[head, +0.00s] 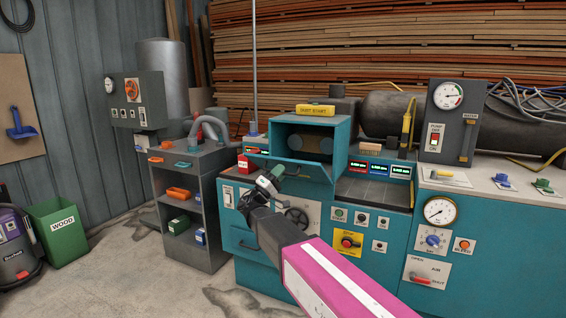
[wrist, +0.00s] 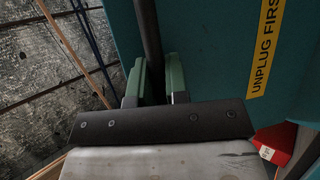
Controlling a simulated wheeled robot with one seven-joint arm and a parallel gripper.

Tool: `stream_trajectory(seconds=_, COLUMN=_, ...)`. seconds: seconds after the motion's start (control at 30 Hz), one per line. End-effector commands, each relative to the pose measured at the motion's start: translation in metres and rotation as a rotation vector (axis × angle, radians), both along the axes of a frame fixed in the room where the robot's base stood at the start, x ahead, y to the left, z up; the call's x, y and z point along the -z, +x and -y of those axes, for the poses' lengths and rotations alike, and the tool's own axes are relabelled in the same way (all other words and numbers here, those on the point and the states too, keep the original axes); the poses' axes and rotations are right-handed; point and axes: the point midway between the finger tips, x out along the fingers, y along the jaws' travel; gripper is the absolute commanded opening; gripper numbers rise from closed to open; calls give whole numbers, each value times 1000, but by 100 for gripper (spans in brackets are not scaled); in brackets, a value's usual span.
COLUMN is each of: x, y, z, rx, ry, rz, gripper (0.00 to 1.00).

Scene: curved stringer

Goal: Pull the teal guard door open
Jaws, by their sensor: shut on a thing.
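The teal guard door (head: 305,169) is on the front of a teal housing on the bench machine in the head view. It stands at least partly open, hanging low at a tilt, and the dark inside with round parts shows above it. My gripper (head: 272,178) is at the door's left front side. In the wrist view, the green fingers of my gripper (wrist: 155,80) are shut on a dark upright bar (wrist: 149,35), which looks like the door's handle. The bar's lower end is hidden behind my gripper. A teal panel with a yellow "UNPLUG FIRST" label (wrist: 267,45) is just right.
A yellow "DUST START" box (head: 315,110) sits on top of the housing. A handwheel (head: 297,217) and a panel of buttons (head: 352,230) are below and right. A red block (head: 246,164) lies left of the door.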

Motion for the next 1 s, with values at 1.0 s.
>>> stream_trajectory(seconds=1.0, x=125, y=-22, z=-9, rx=-4, ry=-44, rz=126, gripper=0)
